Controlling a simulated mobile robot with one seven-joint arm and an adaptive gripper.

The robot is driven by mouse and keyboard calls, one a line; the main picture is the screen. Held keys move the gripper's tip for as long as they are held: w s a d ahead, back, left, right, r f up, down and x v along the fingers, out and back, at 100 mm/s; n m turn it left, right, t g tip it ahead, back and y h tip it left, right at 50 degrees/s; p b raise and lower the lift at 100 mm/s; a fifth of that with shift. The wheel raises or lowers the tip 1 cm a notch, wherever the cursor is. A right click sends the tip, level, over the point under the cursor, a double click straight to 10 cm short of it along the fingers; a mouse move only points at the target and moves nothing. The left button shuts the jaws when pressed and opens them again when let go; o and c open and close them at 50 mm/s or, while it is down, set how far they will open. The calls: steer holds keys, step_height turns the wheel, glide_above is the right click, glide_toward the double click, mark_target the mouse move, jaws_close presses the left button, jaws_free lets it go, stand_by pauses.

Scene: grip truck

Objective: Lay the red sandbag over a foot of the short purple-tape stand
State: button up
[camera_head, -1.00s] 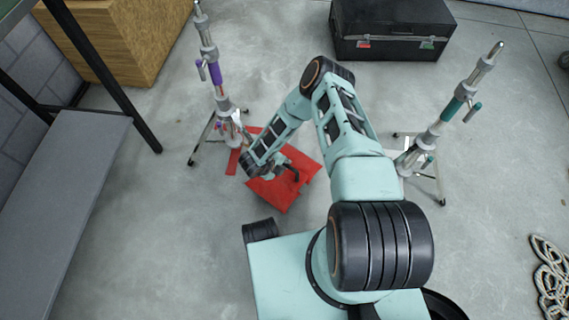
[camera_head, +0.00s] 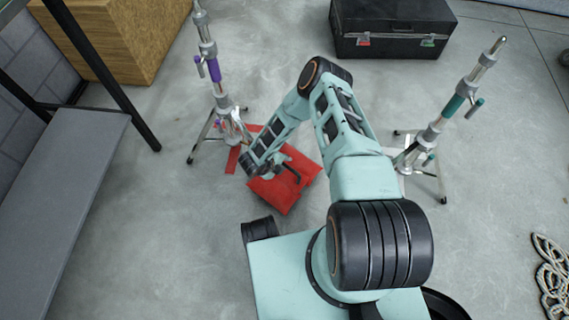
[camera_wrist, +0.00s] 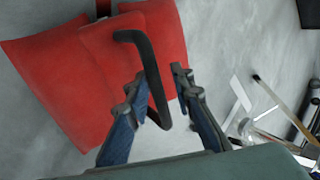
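The red sandbag (camera_head: 284,192) lies at the foot of the short purple-tape stand (camera_head: 215,70), on its right side. In the wrist view the sandbag (camera_wrist: 50,65) spreads in red panels, with a black handle (camera_wrist: 154,70) rising from it. In the head view my arm covers part of the bag and most of the gripper. The stand is upright on splayed feet. I cannot tell whether the bag touches a foot.
A teal-tape stand (camera_head: 450,107) stands to the right. A black case (camera_head: 392,28) and a wooden box (camera_head: 130,35) are at the back. A grey shelf (camera_head: 60,200) lines the left. Floor between is clear.

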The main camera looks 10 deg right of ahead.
steer(key=shift+o, duration=1)
steer(key=shift+s+f, duration=0.2)
steer(key=shift+s, duration=0.1)
steer(key=v, duration=1.2)
steer(key=shift+w+r, duration=0.25)
